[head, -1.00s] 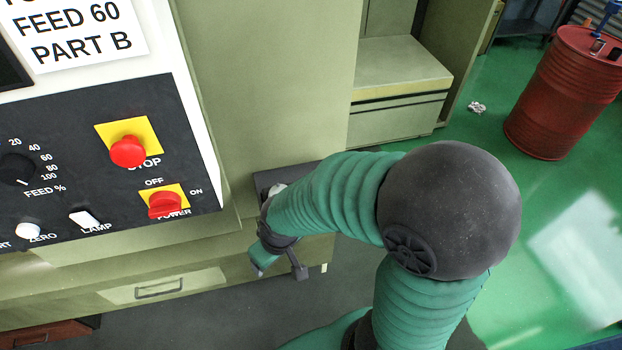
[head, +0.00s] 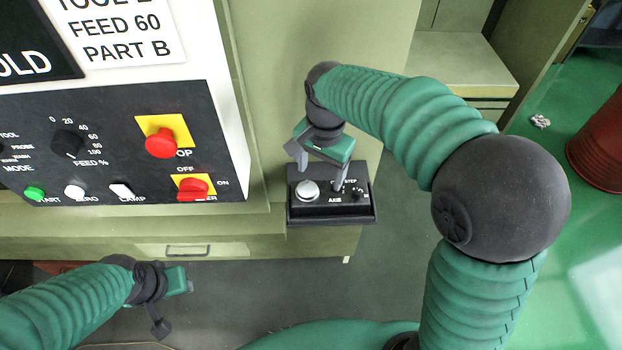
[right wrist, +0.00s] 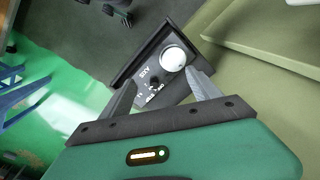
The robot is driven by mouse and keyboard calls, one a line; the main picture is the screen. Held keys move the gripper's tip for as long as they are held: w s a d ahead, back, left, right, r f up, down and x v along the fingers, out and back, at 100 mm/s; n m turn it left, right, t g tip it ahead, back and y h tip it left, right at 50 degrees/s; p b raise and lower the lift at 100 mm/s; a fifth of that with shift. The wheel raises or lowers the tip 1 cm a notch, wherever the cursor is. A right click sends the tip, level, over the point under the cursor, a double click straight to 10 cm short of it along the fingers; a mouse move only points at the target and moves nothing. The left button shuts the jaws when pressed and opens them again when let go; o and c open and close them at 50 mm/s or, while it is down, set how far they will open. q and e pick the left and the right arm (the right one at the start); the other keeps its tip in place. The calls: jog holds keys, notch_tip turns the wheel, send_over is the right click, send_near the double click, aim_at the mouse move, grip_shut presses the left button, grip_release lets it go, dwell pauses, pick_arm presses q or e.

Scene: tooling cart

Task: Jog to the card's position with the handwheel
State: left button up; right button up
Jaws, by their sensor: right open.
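The jog box (head: 333,213) is a small black unit at the right end of the machine's ledge, with AXIS and STEP labels. Its silver round handwheel (head: 307,190) sits on the left of its top; the handwheel also shows in the right wrist view (right wrist: 173,58). My right gripper (head: 320,172) is open and empty just above the box, its fingers apart on either side of the box's top in the right wrist view (right wrist: 162,80). The white card (head: 125,35) reads FEED 60, PART B; its top line is cut off. My left gripper (head: 172,300) hangs low at the left, its opening unclear.
The black control panel (head: 110,150) at the left carries a red STOP button (head: 162,143), a red POWER switch (head: 192,189), a feed dial (head: 67,143) and a green button (head: 34,193). A red barrel (head: 600,145) stands at the far right. Floor below the ledge is clear.

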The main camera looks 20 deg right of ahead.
notch_tip(320, 180, up, 8)
jog(key=w+a+m+p, duration=0.2)
jog(key=w+m, duration=0.1)
jog(key=m, duration=0.1)
jog(key=g, duration=0.1)
send_near(306, 189)
jog(key=shift+m, duration=0.3)
notch_tip(306, 189, down, 8)
jog(key=shift+d+f+p, duration=0.1)
jog(key=shift+p, duration=0.85)
jog(key=shift+f, duration=0.25)
pick_arm(q)
jog(key=r, duration=0.2)
jog(key=a+r, duration=0.1)
jog(key=r, duration=0.1)
jog(key=shift+r, duration=0.25)
pick_arm(e)
jog(key=shift+s+a, duration=0.1)
jog(key=shift+a, duration=0.25)
jog(key=shift+d, duration=0.2)
jog(key=c, duration=1.4)
pick_arm(q)
jog(key=shift+d, duration=0.2)
jog(key=shift+r, duration=0.1)
